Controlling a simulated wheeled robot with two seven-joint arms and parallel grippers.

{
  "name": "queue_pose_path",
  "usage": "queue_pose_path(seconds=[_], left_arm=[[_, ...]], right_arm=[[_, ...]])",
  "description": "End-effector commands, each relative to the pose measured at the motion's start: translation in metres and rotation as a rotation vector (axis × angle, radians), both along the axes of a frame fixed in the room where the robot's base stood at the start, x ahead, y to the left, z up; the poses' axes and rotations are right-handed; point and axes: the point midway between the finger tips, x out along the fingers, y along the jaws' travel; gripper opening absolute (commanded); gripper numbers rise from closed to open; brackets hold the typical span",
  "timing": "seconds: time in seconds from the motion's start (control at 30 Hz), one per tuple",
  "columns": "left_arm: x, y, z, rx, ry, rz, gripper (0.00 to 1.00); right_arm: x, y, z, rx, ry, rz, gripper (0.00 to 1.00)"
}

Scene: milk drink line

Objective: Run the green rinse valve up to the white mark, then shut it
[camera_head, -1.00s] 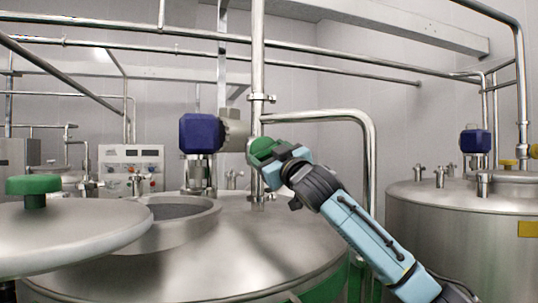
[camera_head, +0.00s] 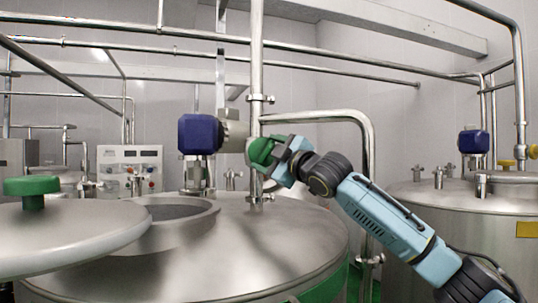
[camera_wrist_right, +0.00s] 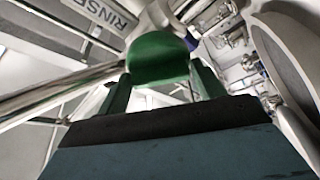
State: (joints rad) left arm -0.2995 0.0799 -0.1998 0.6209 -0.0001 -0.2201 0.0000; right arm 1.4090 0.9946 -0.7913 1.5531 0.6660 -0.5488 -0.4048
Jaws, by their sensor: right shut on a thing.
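The green rinse valve handle (camera_head: 261,151) sits on the upright steel pipe (camera_head: 257,100) above the near tank. My right gripper (camera_head: 273,155) is shut on the handle, reaching in from the right. In the right wrist view the green handle (camera_wrist_right: 157,58) is between the two fingers (camera_wrist_right: 160,82), and a label reading "RINSE" (camera_wrist_right: 108,14) shows at the upper left. I cannot make out the white mark in either view. My left gripper is not in view.
The near tank (camera_head: 270,235) has an open round hatch (camera_head: 170,210), with its lid (camera_head: 70,235) and green knob (camera_head: 32,188) at left. A blue motor (camera_head: 200,134) stands close left of the valve. A bent pipe (camera_head: 368,150) runs behind my right arm.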

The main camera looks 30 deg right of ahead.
Motion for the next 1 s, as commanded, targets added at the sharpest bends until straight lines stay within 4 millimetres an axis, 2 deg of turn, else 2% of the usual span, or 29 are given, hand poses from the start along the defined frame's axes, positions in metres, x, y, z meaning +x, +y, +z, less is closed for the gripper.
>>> queue_pose_path(seconds=[0.3, 0.33, 0.43, 0.77, 0.87, 1.0], left_arm=[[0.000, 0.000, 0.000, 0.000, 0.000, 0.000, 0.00], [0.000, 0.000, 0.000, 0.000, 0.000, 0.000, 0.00], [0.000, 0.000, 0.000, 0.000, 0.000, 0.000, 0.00], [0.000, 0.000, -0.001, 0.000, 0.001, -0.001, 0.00], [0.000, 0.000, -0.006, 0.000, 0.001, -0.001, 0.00], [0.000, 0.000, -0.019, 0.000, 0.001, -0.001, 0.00]], right_arm=[[0.000, 0.000, 0.000, -0.002, 0.000, -0.001, 0.45], [0.000, 0.000, 0.000, -0.001, 0.000, -0.001, 0.69], [0.000, 0.000, 0.000, -0.001, 0.000, -0.001, 0.82], [-0.002, 0.000, -0.001, -0.001, 0.000, 0.000, 0.84], [-0.010, -0.002, -0.004, -0.001, 0.000, -0.001, 0.84], [-0.033, -0.004, -0.011, -0.004, -0.001, -0.001, 0.84]])
